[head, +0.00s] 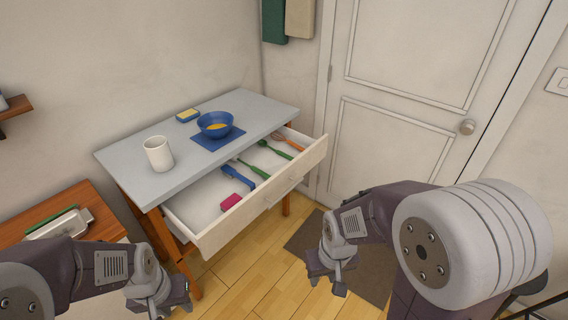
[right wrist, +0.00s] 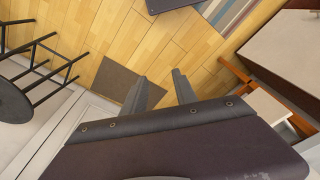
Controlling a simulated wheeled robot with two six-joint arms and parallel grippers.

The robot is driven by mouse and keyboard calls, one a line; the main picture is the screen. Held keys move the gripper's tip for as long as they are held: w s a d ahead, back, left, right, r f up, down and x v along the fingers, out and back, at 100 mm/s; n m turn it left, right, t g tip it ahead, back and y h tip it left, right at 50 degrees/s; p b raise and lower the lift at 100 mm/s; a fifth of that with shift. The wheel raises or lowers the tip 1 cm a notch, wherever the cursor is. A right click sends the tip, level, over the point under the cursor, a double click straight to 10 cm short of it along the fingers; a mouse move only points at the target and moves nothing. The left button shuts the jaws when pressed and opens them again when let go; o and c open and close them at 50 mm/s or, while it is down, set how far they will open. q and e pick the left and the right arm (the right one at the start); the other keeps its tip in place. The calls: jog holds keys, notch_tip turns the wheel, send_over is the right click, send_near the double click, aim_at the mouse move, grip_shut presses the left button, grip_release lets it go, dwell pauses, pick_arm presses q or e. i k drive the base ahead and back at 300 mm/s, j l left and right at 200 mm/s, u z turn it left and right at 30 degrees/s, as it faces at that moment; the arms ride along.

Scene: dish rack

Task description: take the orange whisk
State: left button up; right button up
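The orange whisk (head: 286,140) lies in the far right end of the open drawer (head: 232,221) of the table. Part of the whisk is close under the tabletop edge. My left gripper (head: 172,306) is at the bottom left of the head view, in front of the table and away from the drawer; I cannot tell how far its fingers are apart. My right gripper (head: 325,279) is over the floor, right of the drawer and apart from it. In the right wrist view its two fingers (right wrist: 160,92) are spread with nothing between them.
The drawer also holds green utensils (head: 275,149), a blue-handled one (head: 260,173) and a pink-headed one (head: 231,201). On the tabletop (head: 200,165) stand a white cup (head: 158,154), a blue bowl (head: 216,124) and a sponge (head: 187,115). A door (head: 400,140) is at right.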

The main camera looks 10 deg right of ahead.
aim_at(292, 143)
jog(key=i+l+u, duration=0.45)
jog(key=l, duration=0.45)
jog(key=i+l+u, duration=0.45)
jog(key=l, duration=0.55)
jog(key=i+l+u, duration=0.1)
jog(key=l+u, duration=0.35)
jog(key=l, duration=0.6)
jog(key=l+u, duration=0.45)
jog(key=l, duration=0.65)
